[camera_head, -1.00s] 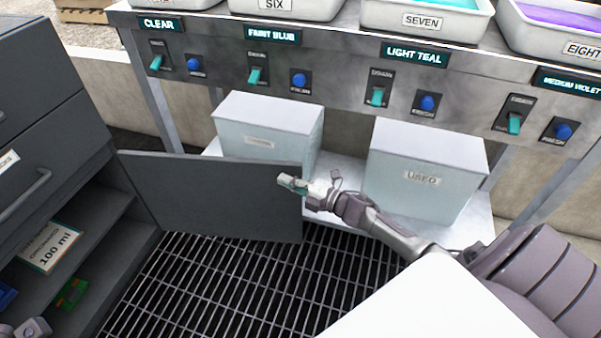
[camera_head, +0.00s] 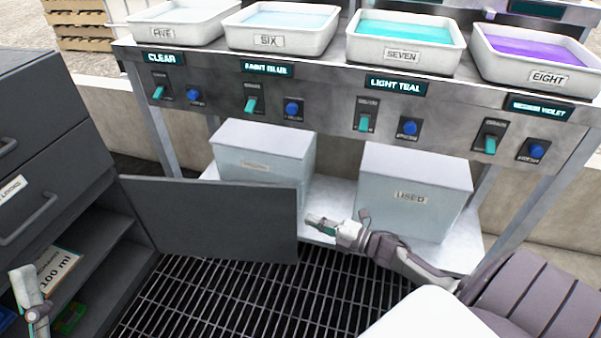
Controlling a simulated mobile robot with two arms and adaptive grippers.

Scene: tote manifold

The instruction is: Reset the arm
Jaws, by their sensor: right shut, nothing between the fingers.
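My right arm comes in from the lower right. Its gripper (camera_head: 318,224) is shut and empty, held in the air just right of the free edge of the open grey cabinet door (camera_head: 215,215). It shows in front of the lower shelf and the bin labelled USED. I cannot tell if it touches the door. At the lower left edge a small light-grey piece of my left arm (camera_head: 30,295) shows in front of the cabinet. Its fingers cannot be made out.
The dark cabinet (camera_head: 45,150) stands open at left, with a 100 ml box (camera_head: 58,268) inside. The USED bin (camera_head: 412,195) and another lidded bin (camera_head: 262,155) sit on the lower shelf. Above are trays FIVE to EIGHT (camera_head: 405,55), with switches and blue buttons below. Floor grating (camera_head: 230,300) is clear.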

